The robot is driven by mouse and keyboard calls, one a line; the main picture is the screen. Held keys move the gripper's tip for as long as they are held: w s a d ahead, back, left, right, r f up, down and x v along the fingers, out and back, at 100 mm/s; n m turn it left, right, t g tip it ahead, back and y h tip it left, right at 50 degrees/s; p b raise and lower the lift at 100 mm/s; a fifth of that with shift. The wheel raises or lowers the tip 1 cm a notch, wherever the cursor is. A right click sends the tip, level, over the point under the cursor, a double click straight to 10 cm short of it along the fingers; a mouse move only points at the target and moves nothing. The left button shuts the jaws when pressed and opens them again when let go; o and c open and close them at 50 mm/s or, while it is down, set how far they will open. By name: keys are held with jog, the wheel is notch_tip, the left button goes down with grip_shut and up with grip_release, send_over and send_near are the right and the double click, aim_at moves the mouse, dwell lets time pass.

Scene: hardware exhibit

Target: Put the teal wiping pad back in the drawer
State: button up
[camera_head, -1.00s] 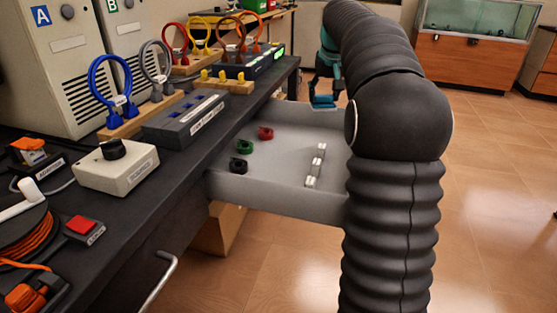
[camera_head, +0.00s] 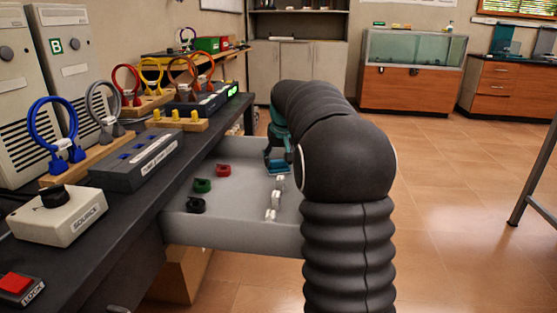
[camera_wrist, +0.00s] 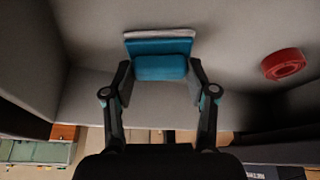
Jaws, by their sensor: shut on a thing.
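The teal wiping pad (camera_wrist: 160,66) has a pale layer along one edge. My gripper (camera_wrist: 160,78) is shut on it, one finger at each side. In the head view the pad (camera_head: 277,168) is at the far right part of the open grey drawer (camera_head: 225,234), with my gripper (camera_head: 278,150) above it. In the wrist view the drawer floor (camera_wrist: 225,60) lies behind the pad. I cannot tell whether the pad touches the floor. My arm hides the drawer's right side.
The drawer holds a red ring (camera_head: 223,170), a green ring (camera_head: 202,185), a black ring (camera_head: 196,205) and several white pieces (camera_head: 275,199) near my arm. The black bench (camera_head: 130,205) borders it on the left. Floor to the right is open.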

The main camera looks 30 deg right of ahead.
jog(key=o, duration=1.3)
jog(key=shift+o, duration=0.2)
jog(key=p+v, duration=0.1)
jog(key=v, duration=1.1)
